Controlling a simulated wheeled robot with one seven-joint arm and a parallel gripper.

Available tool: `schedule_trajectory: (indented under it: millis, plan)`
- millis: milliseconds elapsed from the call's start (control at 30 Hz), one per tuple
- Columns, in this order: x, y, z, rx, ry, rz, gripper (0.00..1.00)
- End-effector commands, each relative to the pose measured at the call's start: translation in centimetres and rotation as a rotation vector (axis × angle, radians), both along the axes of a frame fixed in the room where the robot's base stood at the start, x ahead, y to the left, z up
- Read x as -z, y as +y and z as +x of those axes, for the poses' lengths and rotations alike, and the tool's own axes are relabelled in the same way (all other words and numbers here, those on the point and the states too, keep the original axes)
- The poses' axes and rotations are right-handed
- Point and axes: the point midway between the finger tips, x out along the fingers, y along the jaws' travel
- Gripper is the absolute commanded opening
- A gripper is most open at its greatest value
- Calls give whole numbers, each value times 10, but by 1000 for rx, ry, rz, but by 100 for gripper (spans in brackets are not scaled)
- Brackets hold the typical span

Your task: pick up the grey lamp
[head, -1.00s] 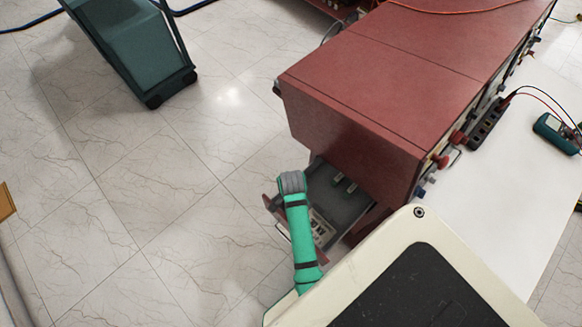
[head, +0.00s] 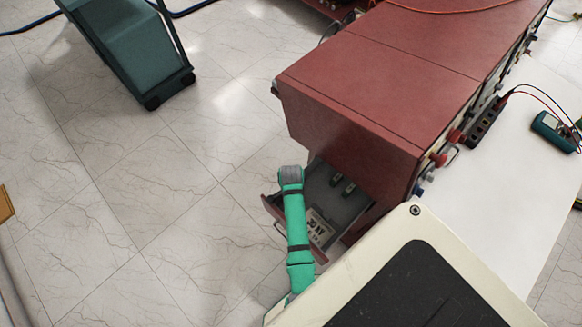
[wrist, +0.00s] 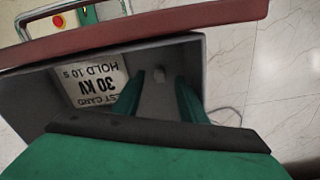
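A small grey piece (wrist: 158,75), which may be the grey lamp, lies in the open grey drawer (wrist: 205,60) in the wrist view. It is too small and dim to be sure. My gripper (wrist: 158,98) points into the drawer; its two green fingers are apart, with the grey piece showing beyond the gap and nothing held between them. In the head view the open drawer (head: 352,207) has small pieces (head: 348,188) at its back, which I cannot tell apart.
A printed card (wrist: 95,82) reading 30 kV lies in the drawer; its red front (wrist: 150,28) is close to my gripper. The red cabinet (head: 385,85) stands over the drawer. A white bench (head: 490,190) is at right, a dark green cart (head: 130,55) at upper left.

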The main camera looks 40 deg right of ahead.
Motion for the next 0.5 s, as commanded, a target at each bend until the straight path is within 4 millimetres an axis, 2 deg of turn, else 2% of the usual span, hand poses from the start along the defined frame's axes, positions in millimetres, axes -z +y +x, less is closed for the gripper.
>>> schedule_trajectory:
  millis: [200, 500]
  plan:
    - [29, -2, -1, 3, 0, 1, 38]
    - [36, -3, -1, 4, -1, 0, 38]
